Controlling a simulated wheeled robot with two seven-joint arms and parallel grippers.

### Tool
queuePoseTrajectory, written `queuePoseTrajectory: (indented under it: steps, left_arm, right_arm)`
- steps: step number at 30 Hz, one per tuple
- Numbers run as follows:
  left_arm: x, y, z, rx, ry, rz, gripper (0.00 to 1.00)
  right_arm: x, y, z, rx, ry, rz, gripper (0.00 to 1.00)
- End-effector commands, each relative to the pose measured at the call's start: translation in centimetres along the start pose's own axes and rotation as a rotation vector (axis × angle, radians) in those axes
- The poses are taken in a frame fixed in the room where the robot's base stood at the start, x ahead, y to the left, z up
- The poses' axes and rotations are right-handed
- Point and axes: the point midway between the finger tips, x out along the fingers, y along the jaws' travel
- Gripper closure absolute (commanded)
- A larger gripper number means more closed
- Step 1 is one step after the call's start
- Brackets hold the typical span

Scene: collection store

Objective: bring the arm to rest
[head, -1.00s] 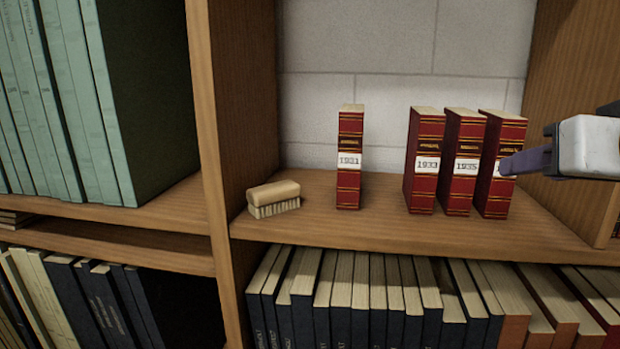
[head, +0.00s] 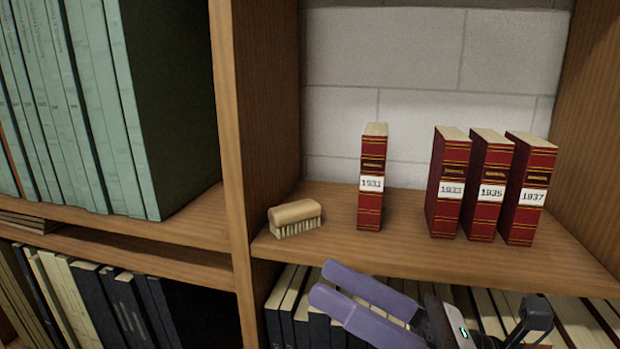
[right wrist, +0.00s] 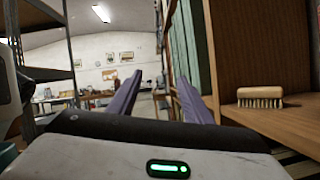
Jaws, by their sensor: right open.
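My right gripper (head: 345,298) is open and empty in the head view, low in front of the shelf edge, its two purple fingers pointing left. In the right wrist view its fingers (right wrist: 158,100) are apart, with nothing between them. On the shelf board (head: 400,215) stand red volumes labelled 1931 (head: 371,180), 1933 (head: 448,185), 1935 (head: 489,188) and 1937 (head: 526,190). All are upright. 1931 stands alone, with a gap before 1933. The gripper touches none of them. My left gripper is not in view.
A wooden brush (head: 295,218) lies at the shelf's left end; it also shows in the right wrist view (right wrist: 260,98). Green volumes (head: 75,110) fill the left bay. Dark books (head: 290,300) line the shelf below. The right wrist view shows an open room beyond the fingers.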

Motion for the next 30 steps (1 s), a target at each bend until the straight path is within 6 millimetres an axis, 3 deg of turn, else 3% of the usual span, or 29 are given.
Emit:
queuePoseTrajectory:
  steps: [1,2,3,6,10,14,18,21,25,30]
  left_arm:
    - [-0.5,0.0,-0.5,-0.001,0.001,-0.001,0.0]
    - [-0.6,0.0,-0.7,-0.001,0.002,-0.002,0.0]
    - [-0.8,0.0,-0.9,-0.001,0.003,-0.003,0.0]
    - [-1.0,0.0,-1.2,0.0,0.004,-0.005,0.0]
    - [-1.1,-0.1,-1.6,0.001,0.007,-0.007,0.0]
    - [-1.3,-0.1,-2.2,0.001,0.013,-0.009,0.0]
    - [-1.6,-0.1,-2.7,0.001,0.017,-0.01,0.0]
    - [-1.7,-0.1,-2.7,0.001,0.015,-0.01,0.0]
    - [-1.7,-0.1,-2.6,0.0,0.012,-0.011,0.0]
    - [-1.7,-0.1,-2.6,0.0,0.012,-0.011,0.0]
  right_arm:
    - [-1.2,-2.3,-0.2,0.271,-0.116,-0.107,0.55]
    - [-2.3,-3.9,-0.6,0.433,-0.19,-0.172,0.55]
    - [-4.1,-6.2,-1.6,0.65,-0.293,-0.261,0.55]
    - [-9.1,-10.4,-5.7,1.091,-0.522,-0.455,0.55]
    - [-15.6,-12.8,-13.0,1.531,-0.792,-0.673,0.55]
    - [-21.6,-11.9,-20.9,1.882,-1.061,-0.876,0.55]
    - [-26.7,-8.4,-28.5,2.157,-1.34,-1.07,0.55]
    - [-28.9,-5.6,-32.3,2.284,-1.501,-1.172,0.55]
    - [-30.4,-3.2,-34.9,2.366,-1.626,-1.247,0.55]
    - [-30.4,-3.2,-34.9,2.366,-1.626,-1.247,0.55]
